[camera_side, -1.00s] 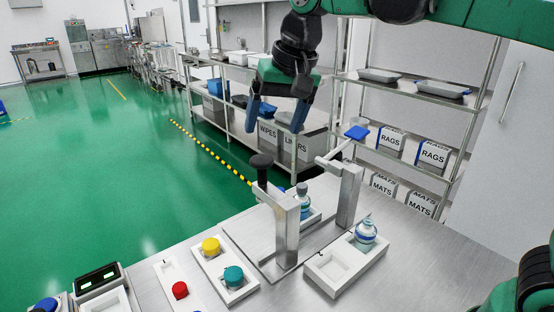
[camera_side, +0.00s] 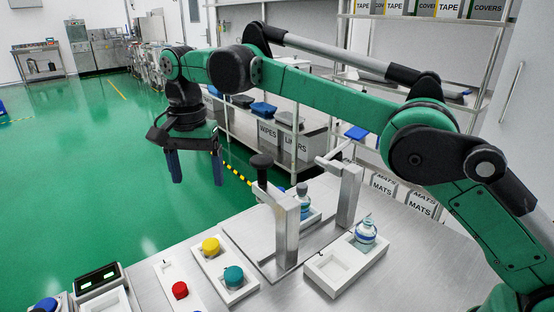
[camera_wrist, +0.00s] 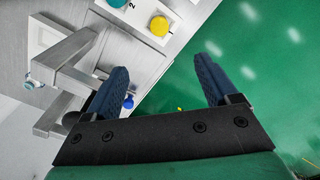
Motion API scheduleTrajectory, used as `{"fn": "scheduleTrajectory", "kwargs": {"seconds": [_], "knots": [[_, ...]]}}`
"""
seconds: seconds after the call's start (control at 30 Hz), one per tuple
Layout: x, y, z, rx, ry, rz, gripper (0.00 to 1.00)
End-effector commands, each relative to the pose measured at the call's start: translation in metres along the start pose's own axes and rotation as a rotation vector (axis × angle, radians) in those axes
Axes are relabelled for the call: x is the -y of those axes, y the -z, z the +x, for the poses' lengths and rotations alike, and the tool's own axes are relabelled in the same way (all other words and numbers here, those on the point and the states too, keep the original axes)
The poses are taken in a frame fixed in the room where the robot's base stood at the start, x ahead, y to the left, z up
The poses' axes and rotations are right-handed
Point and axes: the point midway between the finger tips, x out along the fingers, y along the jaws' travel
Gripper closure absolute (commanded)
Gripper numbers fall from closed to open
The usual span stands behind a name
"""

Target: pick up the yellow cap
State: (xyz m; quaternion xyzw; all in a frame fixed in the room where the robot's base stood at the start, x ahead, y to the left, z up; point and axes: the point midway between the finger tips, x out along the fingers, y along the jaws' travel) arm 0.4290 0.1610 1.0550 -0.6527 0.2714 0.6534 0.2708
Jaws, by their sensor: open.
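The yellow cap (camera_side: 210,246) sits in the far slot of a white tray (camera_side: 224,264) on the steel table. A teal cap (camera_side: 233,276) sits in the near slot of the same tray. My gripper (camera_side: 196,184) is open and empty, high above and beyond the tray, fingers pointing down. In the wrist view the yellow cap (camera_wrist: 159,26) is at the top, beyond my open fingers (camera_wrist: 165,85) and not between them.
A metal frame with a black knob (camera_side: 262,162) and a second post with a blue handle (camera_side: 356,132) stand right of the tray. Bottles (camera_side: 366,232) sit near them. A red button (camera_side: 180,290) is left of the tray.

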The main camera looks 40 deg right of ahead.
Motion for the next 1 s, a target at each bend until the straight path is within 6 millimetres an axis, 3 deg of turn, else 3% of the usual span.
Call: {"fn": "scheduleTrajectory", "kwargs": {"seconds": [0.43,1.0], "knots": [[-0.001,0.000,0.087,-0.001,0.001,-0.001,0.20],[-0.001,0.000,0.154,-0.001,0.001,-0.002,0.20]]}}
